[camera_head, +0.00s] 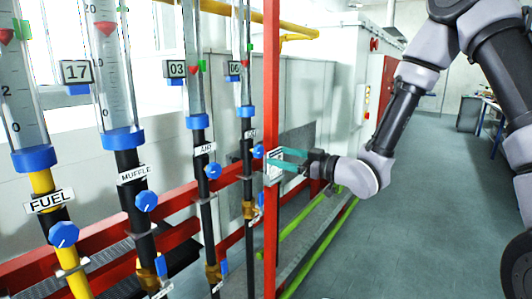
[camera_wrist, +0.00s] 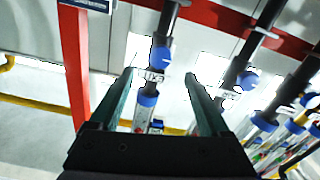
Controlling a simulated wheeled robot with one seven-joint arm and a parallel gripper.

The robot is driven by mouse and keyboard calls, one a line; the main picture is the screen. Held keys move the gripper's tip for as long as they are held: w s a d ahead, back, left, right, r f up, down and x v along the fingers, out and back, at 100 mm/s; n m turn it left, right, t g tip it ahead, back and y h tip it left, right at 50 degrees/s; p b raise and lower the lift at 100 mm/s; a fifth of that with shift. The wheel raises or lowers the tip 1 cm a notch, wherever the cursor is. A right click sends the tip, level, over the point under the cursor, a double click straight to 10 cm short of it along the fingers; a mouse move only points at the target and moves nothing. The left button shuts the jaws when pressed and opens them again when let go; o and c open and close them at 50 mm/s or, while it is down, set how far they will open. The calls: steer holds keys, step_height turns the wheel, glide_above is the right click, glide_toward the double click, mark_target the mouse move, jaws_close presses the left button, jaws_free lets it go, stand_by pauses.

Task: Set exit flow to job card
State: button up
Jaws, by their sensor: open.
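Several upright flow tubes stand at the left in the head view, with labels FUEL (camera_head: 49,201), MUFFLE (camera_head: 134,174) and AIR (camera_head: 205,149). The farthest tube's label (camera_head: 250,133) is too small to read surely; it may be EXIT. Its blue knob (camera_head: 257,150) is just left of the red post. A white card (camera_head: 272,165), perhaps the job card, is on the post; its text is unreadable. My gripper (camera_head: 281,160) is open beside the post. In the wrist view, a label (camera_wrist: 154,76) and blue knob (camera_wrist: 160,56) show between the open fingers (camera_wrist: 160,78), which look empty.
The red post (camera_head: 271,70) stands close to my gripper; it also shows in the wrist view (camera_wrist: 75,60). Red rails (camera_head: 100,235) cross behind the tubes. Number plates 17 (camera_head: 76,72), 03 (camera_head: 176,69) and 06 (camera_head: 235,68) hang by them. The floor (camera_head: 430,200) at right is clear.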

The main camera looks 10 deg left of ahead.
mark_target(261, 152)
steer(key=x, duration=0.8)
steer(key=shift+w+a, duration=0.15)
steer(key=shift+a, duration=0.05)
jaws_close()
